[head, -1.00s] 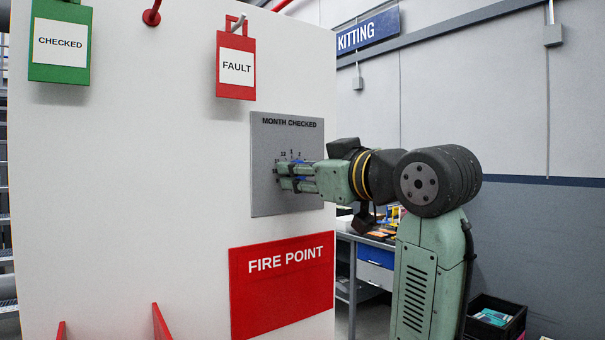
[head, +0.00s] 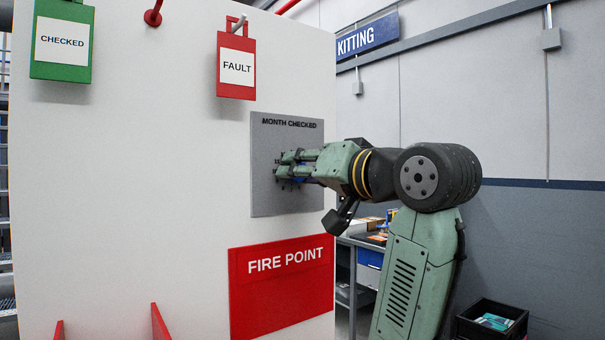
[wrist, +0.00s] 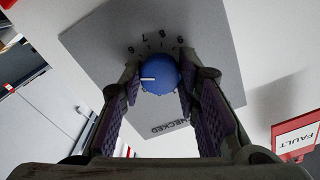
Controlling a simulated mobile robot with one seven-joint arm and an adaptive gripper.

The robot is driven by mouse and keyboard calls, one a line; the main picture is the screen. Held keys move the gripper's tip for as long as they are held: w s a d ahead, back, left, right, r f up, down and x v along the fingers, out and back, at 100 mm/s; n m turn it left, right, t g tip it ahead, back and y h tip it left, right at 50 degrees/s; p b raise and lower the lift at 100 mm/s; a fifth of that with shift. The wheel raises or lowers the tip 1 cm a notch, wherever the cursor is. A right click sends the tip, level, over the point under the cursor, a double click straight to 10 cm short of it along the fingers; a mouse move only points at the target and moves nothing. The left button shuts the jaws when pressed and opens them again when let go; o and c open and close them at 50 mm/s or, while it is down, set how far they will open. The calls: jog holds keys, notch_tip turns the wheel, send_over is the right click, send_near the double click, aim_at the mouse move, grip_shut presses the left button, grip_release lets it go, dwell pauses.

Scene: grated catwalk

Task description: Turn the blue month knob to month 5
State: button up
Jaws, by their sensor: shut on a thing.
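The blue month knob (wrist: 160,74) sits on the grey MONTH CHECKED plate (head: 268,148) on the white board. In the wrist view it lies between the two fingertips of my gripper (wrist: 158,82), which is shut on it. The white pointer line on the knob (wrist: 148,79) points left in that view, where the plate appears almost upside down. Dark month numbers (wrist: 162,44) curve above the knob there; some are hidden by the fingers, and I cannot tell which month the pointer is at. In the head view my gripper (head: 287,171) covers most of the knob.
A red FIRE POINT sign (head: 280,288) is below the plate. A red FAULT tag (head: 236,66) and a green CHECKED tag (head: 62,42) hang on the board. Behind my arm stand a workbench (head: 345,250) and a black crate (head: 490,320).

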jog(key=shift+m, duration=0.3)
jog(key=o, duration=1.2)
jog(key=shift+c, duration=0.2)
jog(key=v, duration=1.2)
